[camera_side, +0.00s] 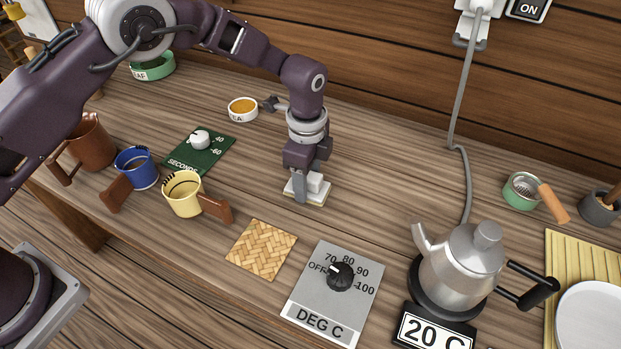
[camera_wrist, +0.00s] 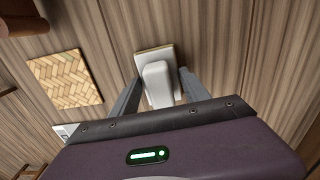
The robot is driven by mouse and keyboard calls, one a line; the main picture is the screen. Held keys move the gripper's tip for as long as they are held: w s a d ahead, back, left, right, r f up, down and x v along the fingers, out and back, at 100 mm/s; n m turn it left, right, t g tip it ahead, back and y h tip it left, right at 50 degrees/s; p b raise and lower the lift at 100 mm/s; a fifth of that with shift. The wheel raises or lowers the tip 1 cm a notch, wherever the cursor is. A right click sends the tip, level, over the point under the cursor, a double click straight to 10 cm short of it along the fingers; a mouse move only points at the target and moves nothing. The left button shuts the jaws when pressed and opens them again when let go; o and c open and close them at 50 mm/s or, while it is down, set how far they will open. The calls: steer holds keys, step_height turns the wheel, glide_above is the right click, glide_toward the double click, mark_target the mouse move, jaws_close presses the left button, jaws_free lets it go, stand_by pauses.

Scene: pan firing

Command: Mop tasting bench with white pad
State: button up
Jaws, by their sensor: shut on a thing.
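The white pad (camera_side: 317,194) has a white block handle and a thin yellowish edge. It is at the middle of the wooden tasting bench (camera_side: 370,165), flat on or just above its top; I cannot tell which. My gripper (camera_side: 308,186) points down and is shut on the pad's handle. In the wrist view the pad (camera_wrist: 158,85) shows between the two grey fingers of my gripper (camera_wrist: 157,88). The fingers hide part of the handle in the side view.
A woven mat (camera_side: 262,249), a temperature dial plate (camera_side: 318,312) and a yellow mug (camera_side: 184,194) lie in front. A metal kettle (camera_side: 462,262) stands at right, its cord running to the wall. A green timer plate (camera_side: 212,152) is at left. Bench right of the pad is clear.

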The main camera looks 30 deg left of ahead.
steer(key=shift+a, duration=2.5)
steer(key=shift+d, duration=3.45)
steer(key=shift+r, duration=4.1)
steer(key=shift+s, duration=0.1)
